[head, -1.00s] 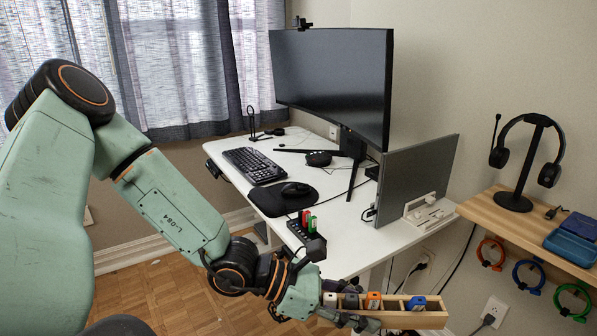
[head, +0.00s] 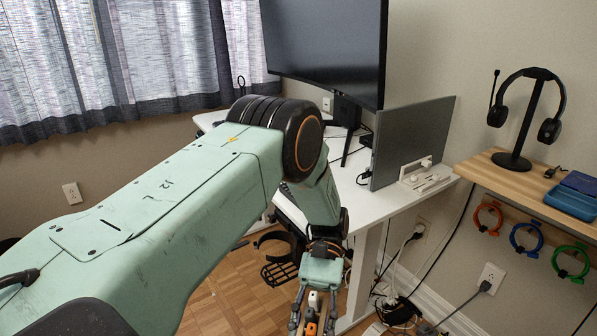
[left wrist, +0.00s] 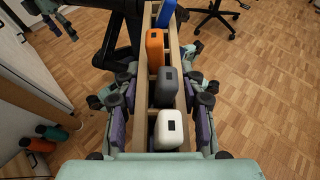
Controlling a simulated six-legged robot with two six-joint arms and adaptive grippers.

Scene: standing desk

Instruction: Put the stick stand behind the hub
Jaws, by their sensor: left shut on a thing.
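The stick stand (left wrist: 173,50) is a narrow wooden rack. In the left wrist view it holds a white stick (left wrist: 169,129), a grey stick (left wrist: 166,88), an orange stick (left wrist: 155,47) and a blue stick (left wrist: 166,12) in a row. My left gripper (left wrist: 162,85) is shut on the stand, with fingers along both long sides. In the head view my left gripper (head: 315,314) points down at the bottom edge, in front of the desk, and the stand is partly cut off.
The white desk (head: 388,212) carries a monitor (head: 325,50) and an upright grey panel (head: 413,142). A wooden shelf (head: 485,178) with a headset stand (head: 524,125) is at the right. Cables hang below the desk. Open wood floor (left wrist: 262,100) lies beneath the stand.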

